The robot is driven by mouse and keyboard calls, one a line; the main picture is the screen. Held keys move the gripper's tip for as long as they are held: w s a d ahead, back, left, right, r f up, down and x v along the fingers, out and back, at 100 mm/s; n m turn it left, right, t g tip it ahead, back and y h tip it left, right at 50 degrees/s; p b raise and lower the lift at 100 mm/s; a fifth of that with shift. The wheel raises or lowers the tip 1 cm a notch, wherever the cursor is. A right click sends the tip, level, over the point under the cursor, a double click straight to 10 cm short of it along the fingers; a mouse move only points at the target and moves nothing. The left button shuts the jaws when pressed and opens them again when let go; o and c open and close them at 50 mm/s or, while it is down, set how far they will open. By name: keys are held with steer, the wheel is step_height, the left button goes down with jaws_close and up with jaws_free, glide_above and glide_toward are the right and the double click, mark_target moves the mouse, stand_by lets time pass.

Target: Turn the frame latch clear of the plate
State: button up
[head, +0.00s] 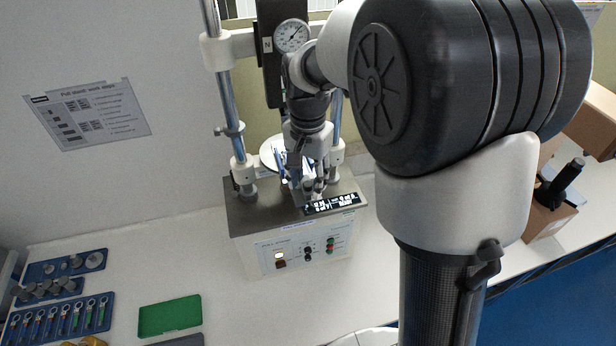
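The tester's frame has two upright steel columns, with the left column (225,95) in clear view. A small grey lever-like collar (229,130) sits on that column; I cannot tell whether it is the frame latch. A round pale plate (268,151) shows between the columns, partly covered by my arm. My gripper (308,192) points down in front of the plate, above the machine's base top. Its fingers are small and dark here, and I cannot tell whether they are open or touching anything.
A dial gauge (291,36) sits high on the frame. A green mat (170,315) and a blue tool tray (98,321) lie at left. Cardboard boxes (546,222) stand at right.

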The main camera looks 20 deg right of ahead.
jaws_close()
stand_by(0.4)
steer(key=shift+n, duration=0.3)
steer(key=n, duration=0.3)
steer(key=shift+n, duration=0.3)
steer(key=n, duration=0.4)
steer(key=shift+n, duration=0.3)
steer(key=n, duration=0.4)
steer(key=shift+n+b, duration=0.3)
steer(key=shift+n, duration=1.9)
